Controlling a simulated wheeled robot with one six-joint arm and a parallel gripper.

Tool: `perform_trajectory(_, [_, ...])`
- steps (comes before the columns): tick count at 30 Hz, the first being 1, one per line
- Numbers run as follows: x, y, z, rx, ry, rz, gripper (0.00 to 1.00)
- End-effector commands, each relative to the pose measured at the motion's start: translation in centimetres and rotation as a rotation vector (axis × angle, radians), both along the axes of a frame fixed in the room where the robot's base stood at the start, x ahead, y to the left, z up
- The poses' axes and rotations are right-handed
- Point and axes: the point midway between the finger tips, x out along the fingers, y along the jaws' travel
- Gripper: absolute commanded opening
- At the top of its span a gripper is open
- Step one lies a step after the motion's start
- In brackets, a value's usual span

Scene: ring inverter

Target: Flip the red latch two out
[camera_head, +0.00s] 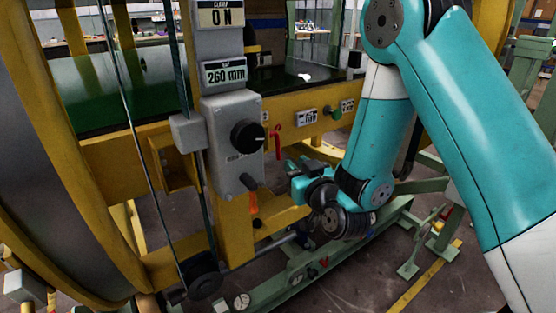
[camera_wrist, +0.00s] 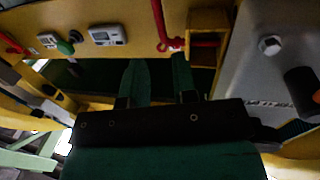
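A red latch (camera_head: 276,141) with a thin handle sits on the yellow beam, just right of the grey control box. In the wrist view the red latch (camera_wrist: 160,27) stands above my fingers, with a red rod running to the right through a yellow bracket. My gripper (camera_head: 298,172) is below and right of the latch in the head view. In the wrist view my gripper (camera_wrist: 158,66) shows two teal fingers apart with nothing between them. The fingertips look clear of the latch. A second red part (camera_wrist: 14,43) shows at the far left of the wrist view; no number is readable on either.
The grey control box (camera_head: 222,125) with a black knob (camera_head: 248,136) stands close left of my gripper. An orange handle (camera_head: 253,203) hangs below it. Small displays (camera_head: 307,117) and a green knob (camera_head: 336,112) are on the beam. A green frame (camera_head: 330,262) runs below.

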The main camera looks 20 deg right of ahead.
Motion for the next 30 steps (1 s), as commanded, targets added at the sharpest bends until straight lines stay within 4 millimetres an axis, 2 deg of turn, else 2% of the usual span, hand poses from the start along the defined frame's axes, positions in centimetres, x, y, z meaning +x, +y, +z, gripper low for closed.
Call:
perform_trajectory(6, [5.1, 0.6, 0.8, 0.0, 0.006, 0.0, 0.26])
perform_trajectory(12, [8.2, 1.0, 0.9, -0.001, 0.008, 0.001, 0.26])
perform_trajectory(21, [10.2, 1.2, 0.5, 0.0, 0.007, 0.0, 0.26])
perform_trajectory(30, [10.7, 1.3, 0.1, -0.001, 0.006, 0.0, 0.26])
